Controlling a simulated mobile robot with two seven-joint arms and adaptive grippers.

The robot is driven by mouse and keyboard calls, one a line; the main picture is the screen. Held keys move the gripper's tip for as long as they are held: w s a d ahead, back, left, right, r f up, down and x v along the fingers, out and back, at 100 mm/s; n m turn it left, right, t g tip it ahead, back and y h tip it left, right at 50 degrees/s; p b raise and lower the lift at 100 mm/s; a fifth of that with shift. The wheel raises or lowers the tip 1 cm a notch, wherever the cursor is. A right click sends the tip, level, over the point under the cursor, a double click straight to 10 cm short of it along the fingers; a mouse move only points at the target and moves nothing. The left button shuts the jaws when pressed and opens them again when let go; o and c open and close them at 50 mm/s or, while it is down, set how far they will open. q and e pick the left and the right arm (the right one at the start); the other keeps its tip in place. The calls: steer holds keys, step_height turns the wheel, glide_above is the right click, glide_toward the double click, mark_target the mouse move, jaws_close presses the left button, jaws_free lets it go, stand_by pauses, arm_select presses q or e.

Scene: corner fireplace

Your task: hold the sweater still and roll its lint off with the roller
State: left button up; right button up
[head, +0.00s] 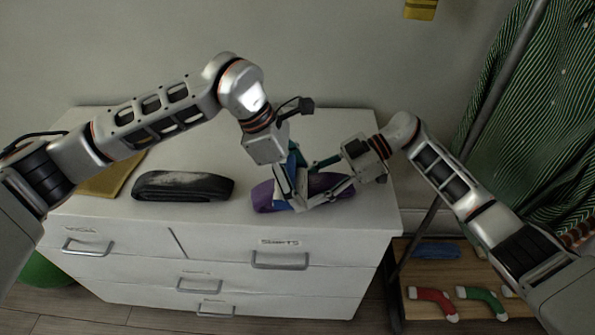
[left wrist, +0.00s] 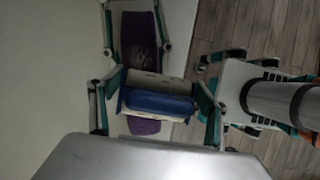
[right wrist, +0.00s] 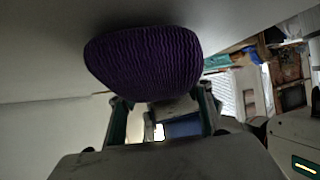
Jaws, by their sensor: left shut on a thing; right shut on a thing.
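The purple knitted sweater (head: 263,196) lies folded on the white dresser top, partly hidden by both grippers. Pale lint streaks show on it in the left wrist view (left wrist: 139,42). My left gripper (head: 289,188) is shut on the lint roller (head: 295,160), whose blue and white parts (left wrist: 158,103) sit between its fingers, over the sweater. I cannot tell whether the roller touches the cloth. My right gripper (head: 316,180) is shut on the sweater from the right; the ribbed purple cloth (right wrist: 145,62) fills the view just beyond its fingers.
A dark folded garment with a greyish top (head: 183,186) lies left on the dresser (head: 225,222), near a tan flat item (head: 108,184). A rack with a green striped shirt (head: 535,120) stands at right, above a wooden shelf holding red (head: 434,301) and green (head: 482,299) socks.

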arm_select(q)
steer(key=shift+s+d, duration=0.2)
steer(key=shift+s, duration=0.65)
steer(key=shift+s+a, duration=0.3)
steer(key=shift+a, duration=0.9)
steer(key=shift+w+a, duration=0.2)
steer(key=shift+w, duration=0.8)
steer(key=shift+w+a, duration=0.25)
steer(key=shift+w, duration=0.75)
steer(key=shift+w+a, duration=0.2)
steer(key=shift+w, duration=0.8)
step_height(320, 180, up, 2)
steer(key=shift+w+r, duration=0.15)
steer(key=shift+r, duration=3)
